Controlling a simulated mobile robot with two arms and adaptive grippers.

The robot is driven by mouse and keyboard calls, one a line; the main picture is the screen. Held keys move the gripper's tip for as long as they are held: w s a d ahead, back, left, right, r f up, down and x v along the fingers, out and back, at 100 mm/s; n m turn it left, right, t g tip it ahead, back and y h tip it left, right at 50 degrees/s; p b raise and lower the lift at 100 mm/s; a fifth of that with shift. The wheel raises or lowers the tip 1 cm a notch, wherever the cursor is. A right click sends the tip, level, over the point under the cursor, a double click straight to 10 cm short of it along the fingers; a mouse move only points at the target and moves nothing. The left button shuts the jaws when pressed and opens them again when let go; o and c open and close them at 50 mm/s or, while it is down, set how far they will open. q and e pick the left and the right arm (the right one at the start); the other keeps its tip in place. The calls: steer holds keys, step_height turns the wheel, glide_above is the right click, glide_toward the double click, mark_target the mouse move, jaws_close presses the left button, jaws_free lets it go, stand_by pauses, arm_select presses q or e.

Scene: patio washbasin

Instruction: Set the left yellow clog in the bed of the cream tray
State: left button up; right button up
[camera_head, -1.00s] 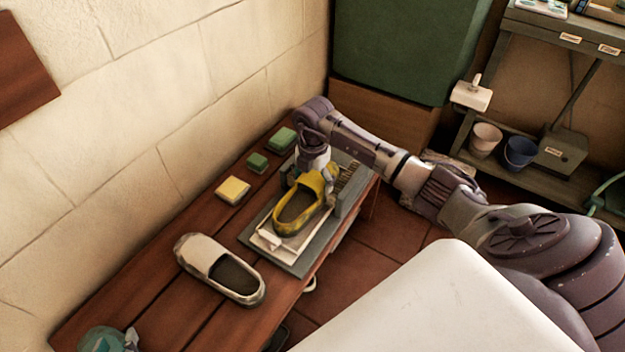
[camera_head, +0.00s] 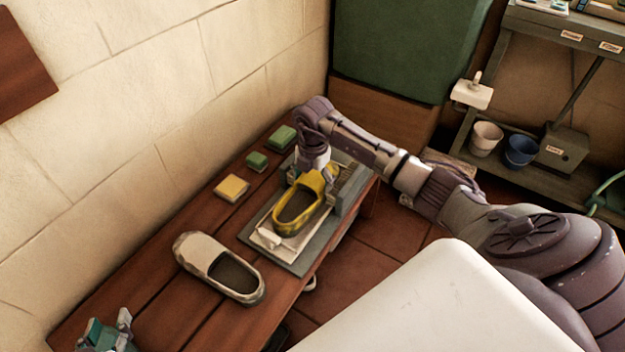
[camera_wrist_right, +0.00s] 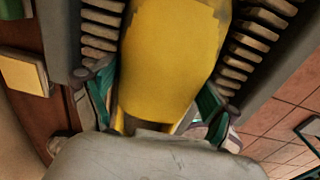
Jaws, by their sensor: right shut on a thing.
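The yellow clog (camera_head: 298,207) lies over the cream tray (camera_head: 268,241), its opening up and its toe towards the back. Whether its sole touches the tray bed is hidden. My right gripper (camera_head: 316,178) is shut on the clog's toe end. In the right wrist view the yellow upper (camera_wrist_right: 172,55) fills the middle, with the teal-padded fingers (camera_wrist_right: 158,112) on either side. My left gripper (camera_head: 108,335) is at the bottom left corner, partly cut off, with its fingers apart and nothing seen between them.
The tray lies on a grey base (camera_head: 300,263) with bristles (camera_head: 350,182) at its far end. A cream clog (camera_head: 220,268) sits left of it on the wooden bench (camera_head: 165,308). A yellow sponge (camera_head: 231,188) and green blocks (camera_head: 257,161) lie along the wall side.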

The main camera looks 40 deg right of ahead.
steer(key=o, duration=1.1)
steer(key=shift+r, duration=0.1)
